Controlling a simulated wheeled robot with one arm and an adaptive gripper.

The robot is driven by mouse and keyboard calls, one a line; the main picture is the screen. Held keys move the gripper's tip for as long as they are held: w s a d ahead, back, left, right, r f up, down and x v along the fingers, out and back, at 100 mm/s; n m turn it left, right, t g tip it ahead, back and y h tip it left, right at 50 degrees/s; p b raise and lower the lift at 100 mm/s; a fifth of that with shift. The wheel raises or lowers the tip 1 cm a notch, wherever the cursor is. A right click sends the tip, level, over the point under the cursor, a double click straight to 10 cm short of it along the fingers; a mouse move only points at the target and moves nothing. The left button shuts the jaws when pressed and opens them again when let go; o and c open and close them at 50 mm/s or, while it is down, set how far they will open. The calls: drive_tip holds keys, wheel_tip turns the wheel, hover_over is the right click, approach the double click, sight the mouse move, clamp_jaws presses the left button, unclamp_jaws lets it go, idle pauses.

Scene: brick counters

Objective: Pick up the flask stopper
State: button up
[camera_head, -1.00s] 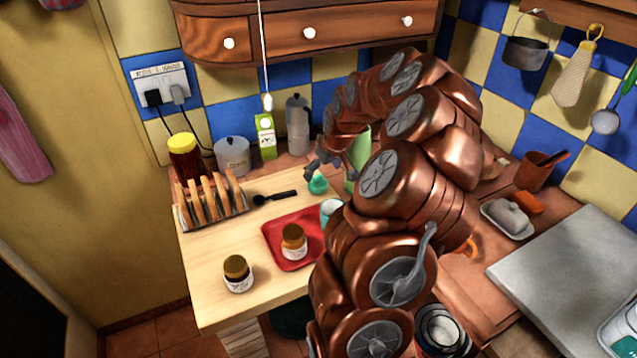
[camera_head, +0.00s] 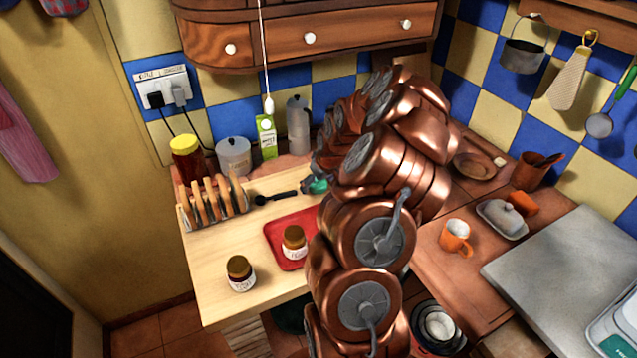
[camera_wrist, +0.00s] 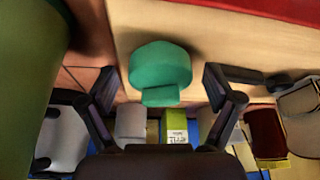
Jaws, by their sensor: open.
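The flask stopper is a teal-green piece with a wide round part and a smaller block-like end. In the wrist view the stopper (camera_wrist: 160,68) lies on the wooden board, centred ahead of my fingers. In the head view the stopper (camera_head: 317,186) shows only partly beside my arm. My gripper (camera_wrist: 160,92) is open, its two dark fingers spread to either side of the stopper with gaps between; I cannot tell the remaining height. In the head view my arm hides most of the gripper.
A large green vessel (camera_wrist: 22,60) stands close on the left in the wrist view. A black spoon (camera_head: 276,197), red tray (camera_head: 282,258), toast rack (camera_head: 213,207) and jars share the board. A carton (camera_head: 266,137) and metal pots stand behind it.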

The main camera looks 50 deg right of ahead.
drive_tip(key=c, duration=1.1)
